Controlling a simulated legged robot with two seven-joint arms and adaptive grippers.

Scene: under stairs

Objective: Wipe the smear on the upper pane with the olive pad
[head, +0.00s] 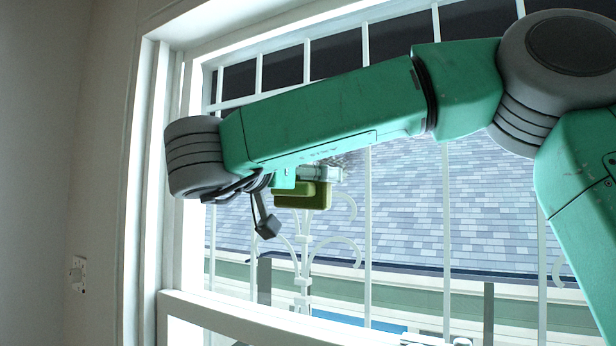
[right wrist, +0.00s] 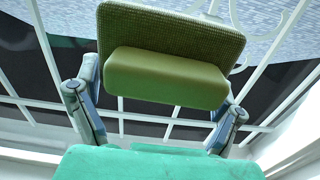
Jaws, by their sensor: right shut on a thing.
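The olive pad (head: 303,196) is in front of the upper pane (head: 410,200), under my right forearm in the head view. It has a thick olive grip block and a wider textured face, both clear in the right wrist view (right wrist: 168,80). My right gripper (right wrist: 160,92) is shut on the pad's block, one finger on each side. In the head view the gripper (head: 290,198) is partly hidden by my arm. A faint greyish patch, perhaps the smear (head: 350,160), shows just right of the pad, partly covered by my forearm. I cannot tell whether the pad touches the glass. My left gripper is not in view.
A white window frame (head: 150,200) surrounds the pane, with a sash rail (head: 250,315) below. White bars and scrollwork (head: 368,220) cross the window view. A wall switch (head: 78,274) is on the left wall. My right arm spans the pane's upper part.

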